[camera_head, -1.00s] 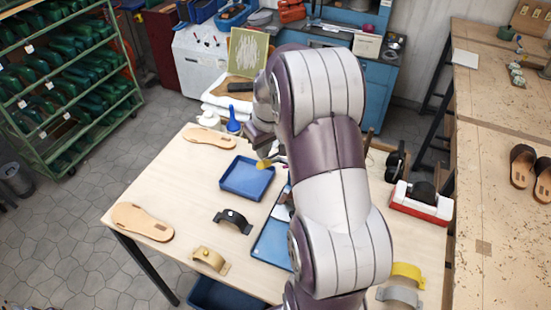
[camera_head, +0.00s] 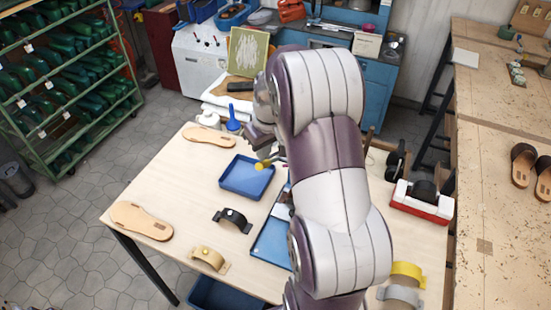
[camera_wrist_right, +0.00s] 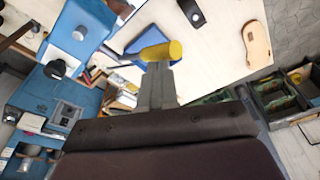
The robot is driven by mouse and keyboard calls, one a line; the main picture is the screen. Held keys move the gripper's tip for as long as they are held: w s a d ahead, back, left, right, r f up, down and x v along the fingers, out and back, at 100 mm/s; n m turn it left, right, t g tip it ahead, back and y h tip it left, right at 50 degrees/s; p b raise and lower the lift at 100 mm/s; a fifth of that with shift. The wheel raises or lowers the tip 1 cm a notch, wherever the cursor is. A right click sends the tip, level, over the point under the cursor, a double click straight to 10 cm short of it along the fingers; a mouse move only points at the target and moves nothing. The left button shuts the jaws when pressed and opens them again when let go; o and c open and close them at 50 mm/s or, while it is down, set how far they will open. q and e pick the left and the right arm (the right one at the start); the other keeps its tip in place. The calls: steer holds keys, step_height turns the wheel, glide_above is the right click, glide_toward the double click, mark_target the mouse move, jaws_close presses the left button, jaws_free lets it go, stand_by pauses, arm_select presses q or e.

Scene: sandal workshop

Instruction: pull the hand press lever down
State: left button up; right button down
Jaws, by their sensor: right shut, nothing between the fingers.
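The hand press lever shows its yellow handle grip (camera_head: 262,166) above the blue tray in the head view, with a short piece of rod to its right. The rest of the press is hidden behind my right arm there. In the wrist view the yellow grip (camera_wrist_right: 161,51) lies across the fingertips, and the blue press body (camera_wrist_right: 76,36) stands to the left. My right gripper (camera_head: 262,151) is shut and empty, just above the grip; its fingers also show in the wrist view (camera_wrist_right: 158,68). Whether they touch the grip I cannot tell. My left gripper is not in view.
A blue tray (camera_head: 246,190) lies on the worktable (camera_head: 180,190). Around it are cork insoles (camera_head: 141,221), a black strap (camera_head: 232,220) and a tan strap (camera_head: 209,259). A red and white box (camera_head: 421,207) stands at the right. The table's left part is mostly clear.

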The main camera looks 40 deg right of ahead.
steer(key=shift+f+b, duration=1.3)
steer(key=shift+f, duration=0.7)
